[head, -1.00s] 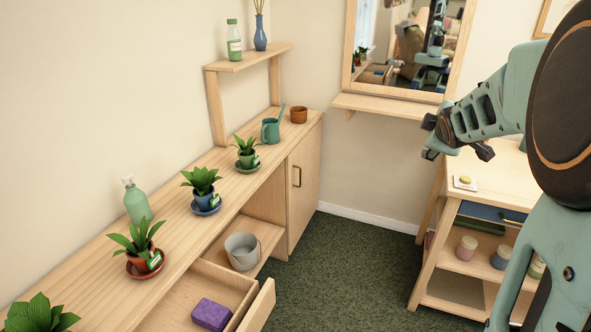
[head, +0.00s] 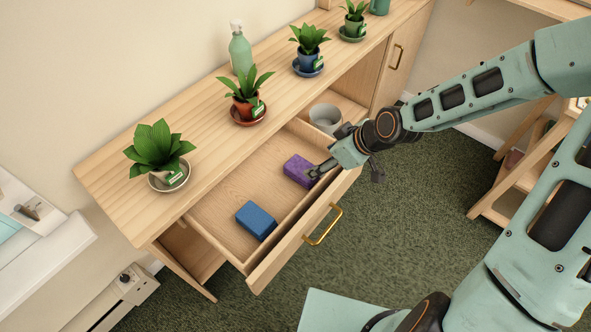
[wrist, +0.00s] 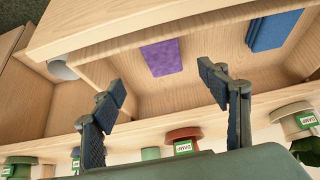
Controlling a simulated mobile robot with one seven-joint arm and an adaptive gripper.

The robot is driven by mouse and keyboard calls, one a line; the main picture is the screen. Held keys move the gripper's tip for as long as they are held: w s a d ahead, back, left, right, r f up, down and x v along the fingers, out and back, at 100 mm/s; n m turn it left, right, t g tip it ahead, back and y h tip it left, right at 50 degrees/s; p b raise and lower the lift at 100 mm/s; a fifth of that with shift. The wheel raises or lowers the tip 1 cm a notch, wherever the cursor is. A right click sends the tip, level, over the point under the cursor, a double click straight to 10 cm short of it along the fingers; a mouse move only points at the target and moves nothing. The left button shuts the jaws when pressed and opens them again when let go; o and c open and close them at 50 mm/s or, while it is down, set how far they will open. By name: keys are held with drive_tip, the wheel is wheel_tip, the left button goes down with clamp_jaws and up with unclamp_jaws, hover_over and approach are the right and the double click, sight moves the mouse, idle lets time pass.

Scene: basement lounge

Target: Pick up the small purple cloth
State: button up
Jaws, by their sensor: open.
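The small purple cloth (head: 299,171) lies as a folded block in the open drawer (head: 228,212), toward its right end. It also shows in the wrist view (wrist: 162,57), beyond the fingertips and roughly in line with the gap between them. My gripper (head: 346,173) is open and empty above the drawer's front edge. One finger overlaps the cloth's right side in the head view; I cannot tell whether it touches. In the wrist view my gripper's two fingers (wrist: 165,88) are spread wide with nothing between them.
A blue folded block (head: 256,220) lies in the same drawer. The drawer front with its brass handle (head: 323,224) stands out over the carpet. A grey bucket (head: 325,117) sits just beyond the drawer. Potted plants and a green bottle (head: 240,50) line the top.

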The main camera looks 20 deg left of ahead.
sight(303, 168)
drive_tip(key=b+x, duration=0.1)
drive_tip(key=x, duration=0.4)
drive_tip(key=shift+w+a+f, duration=0.15)
drive_tip(key=shift+a+f, duration=0.05)
drive_tip(key=shift+f, duration=0.05)
drive_tip(key=x, duration=0.1)
drive_tip(key=b+x, duration=0.1)
drive_tip(key=x, duration=0.2)
drive_tip(key=shift+s+a, duration=0.25)
drive_tip(key=shift+a, duration=0.15)
drive_tip(key=shift+w+a+f, duration=0.2)
drive_tip(key=shift+f, duration=0.2)
drive_tip(key=shift+c, duration=0.6)
drive_tip(key=c, duration=1.2)
wheel_tip(303, 168, up, 10)
drive_tip(key=shift+r+p, duration=0.1)
drive_tip(key=shift+p, duration=0.65)
drive_tip(key=shift+c, duration=0.2)
